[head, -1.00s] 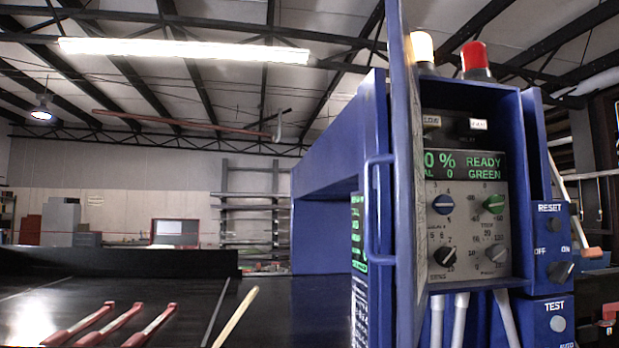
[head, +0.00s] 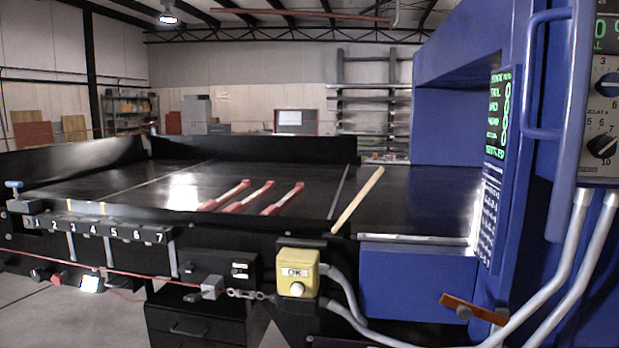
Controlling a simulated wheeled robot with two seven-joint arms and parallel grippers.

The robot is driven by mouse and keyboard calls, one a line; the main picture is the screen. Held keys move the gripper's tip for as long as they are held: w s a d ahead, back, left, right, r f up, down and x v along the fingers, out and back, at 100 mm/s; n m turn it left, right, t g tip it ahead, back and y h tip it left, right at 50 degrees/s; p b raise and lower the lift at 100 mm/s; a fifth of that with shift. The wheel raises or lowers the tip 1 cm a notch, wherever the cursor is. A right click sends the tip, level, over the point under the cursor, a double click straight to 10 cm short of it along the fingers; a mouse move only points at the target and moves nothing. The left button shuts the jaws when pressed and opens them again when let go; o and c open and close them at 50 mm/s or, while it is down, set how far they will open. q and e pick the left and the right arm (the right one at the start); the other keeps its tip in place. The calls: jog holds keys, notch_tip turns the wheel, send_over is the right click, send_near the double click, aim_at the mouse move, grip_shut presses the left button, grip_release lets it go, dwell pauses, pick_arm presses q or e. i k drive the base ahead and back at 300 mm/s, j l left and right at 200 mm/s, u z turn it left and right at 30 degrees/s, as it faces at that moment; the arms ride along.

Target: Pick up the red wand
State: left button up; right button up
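Three slim red wands with pale middle sections lie side by side, slanted, on the black conveyor belt: a left one (head: 226,194), a middle one (head: 248,197) and a right one (head: 284,198). I cannot tell which of them is the task's red wand. A plain pale wooden stick (head: 358,200) lies slanted to their right, near the belt's front edge. Neither of my grippers is in the head view, and nothing is seen touching the wands.
The conveyor (head: 110,186) has a black back wall and a numbered front rail (head: 95,229). A yellow OK button box (head: 298,272) stands at its front edge. The blue detector housing (head: 440,130) rises at right, with grey conduits and an orange-red bar (head: 473,309) low down.

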aim_at(272, 210)
jog(key=i+z, duration=0.1)
jog(key=z, duration=0.25)
jog(key=j+z, duration=0.15)
jog(key=z, duration=0.2)
jog(key=i+j+z, duration=0.1)
jog(key=z, duration=0.3)
jog(key=i+j+z, duration=0.25)
jog(key=j, duration=0.25)
jog(key=j+z, duration=0.2)
jog(key=j, duration=0.3)
jog(key=i+j+z, duration=0.1)
jog(key=j+z, duration=0.15)
jog(key=j, duration=0.9)
jog(key=i+j, duration=0.15)
jog(key=j, duration=0.45)
